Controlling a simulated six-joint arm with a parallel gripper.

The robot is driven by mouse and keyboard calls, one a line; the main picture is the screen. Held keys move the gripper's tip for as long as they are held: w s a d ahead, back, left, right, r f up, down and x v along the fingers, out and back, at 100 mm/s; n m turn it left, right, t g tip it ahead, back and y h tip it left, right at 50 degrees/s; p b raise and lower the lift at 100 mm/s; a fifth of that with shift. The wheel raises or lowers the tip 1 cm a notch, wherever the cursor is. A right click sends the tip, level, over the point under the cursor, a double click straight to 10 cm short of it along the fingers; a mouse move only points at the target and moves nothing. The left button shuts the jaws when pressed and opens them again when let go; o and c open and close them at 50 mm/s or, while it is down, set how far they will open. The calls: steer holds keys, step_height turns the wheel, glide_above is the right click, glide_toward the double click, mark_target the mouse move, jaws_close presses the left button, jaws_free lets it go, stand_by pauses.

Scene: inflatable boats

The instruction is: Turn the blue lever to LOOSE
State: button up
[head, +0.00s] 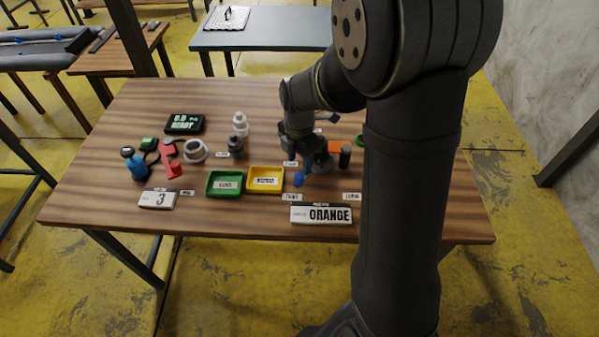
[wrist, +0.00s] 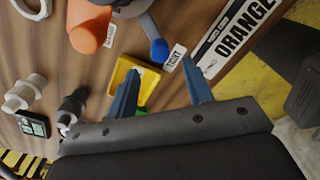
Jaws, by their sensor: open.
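The blue lever tip (head: 299,180) shows in the head view just in front of my gripper (head: 301,163), beside a dark round base (head: 324,163) that the arm partly hides. In the wrist view the blue lever handle (wrist: 159,49) runs down from a grey hub at the top edge and ends close to a small white label (wrist: 174,57), which seems to read TIGHT. My gripper (wrist: 160,66) is open, with a finger on each side of the view. The handle end lies a little beyond the gap between the fingertips, apart from both. Another small label (head: 352,197) stands further right.
A yellow tray (head: 279,187) and a green tray (head: 210,193) stand left of the lever. The ORANGE sign (head: 320,222) lies in front. An orange object (wrist: 88,28) and a black cylinder (head: 345,156) stand close behind. The front right tabletop looks clear.

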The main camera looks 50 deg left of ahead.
mark_target(299, 175)
step_height(299, 175, down, 6)
steer(key=shift+r, duration=0.1)
steer(key=shift+c, duration=0.5)
jaws_close()
